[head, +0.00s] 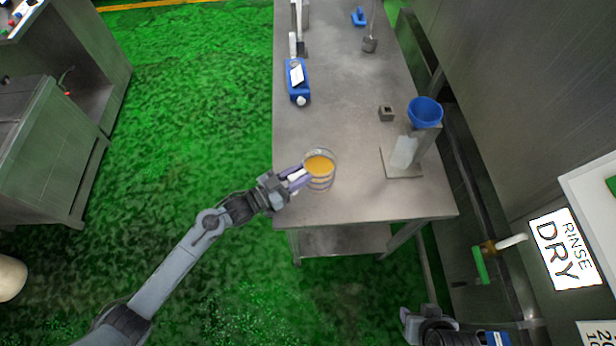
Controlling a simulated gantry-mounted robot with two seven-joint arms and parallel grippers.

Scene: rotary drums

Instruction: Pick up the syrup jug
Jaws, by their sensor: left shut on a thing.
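The syrup jug (319,181) is a clear, ringed vessel with amber liquid in it, at the near left part of the steel table (345,130). My left gripper (298,177) comes in from the left and is shut on the near-left side of the jug. The jug looks upright; whether its base touches the table is not clear. Part of my right arm's end (430,322) shows at the bottom edge, right of the table; its fingers cannot be made out clearly.
A blue canister (298,80) with a white label lies on the table beyond the jug. A small grey block (386,114) sits nearby. Bare tabletop lies between jug and stand.

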